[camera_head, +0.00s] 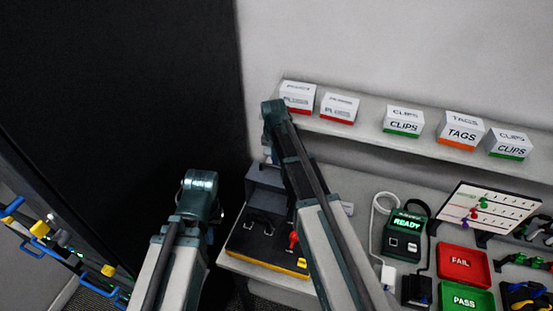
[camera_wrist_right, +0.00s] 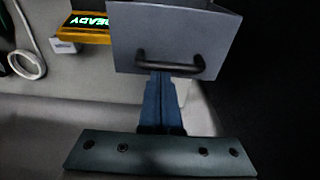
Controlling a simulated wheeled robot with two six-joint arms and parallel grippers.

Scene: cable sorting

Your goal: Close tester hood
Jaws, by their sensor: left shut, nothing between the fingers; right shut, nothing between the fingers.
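The tester shows in the head view with a dark base (camera_head: 262,245), a yellow front edge and its grey hood (camera_head: 268,182) raised at the back. Small fittings on the base are uncovered. In the right wrist view the grey hood panel (camera_wrist_right: 195,35) fills the upper middle, with a dark bar handle (camera_wrist_right: 170,68) on it. My right gripper (camera_wrist_right: 160,85) is shut and empty, its blue fingers right at the handle. I cannot tell whether they touch it. My right arm partly hides the tester in the head view. My left arm stands at left; its gripper does not show.
A tester screen reading READY (camera_head: 408,224) stands right of the tester. Red FAIL (camera_head: 462,262) and green PASS (camera_head: 464,299) trays lie at right. A shelf (camera_head: 370,130) holds several labelled boxes. A pin board (camera_head: 490,208) stands far right.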

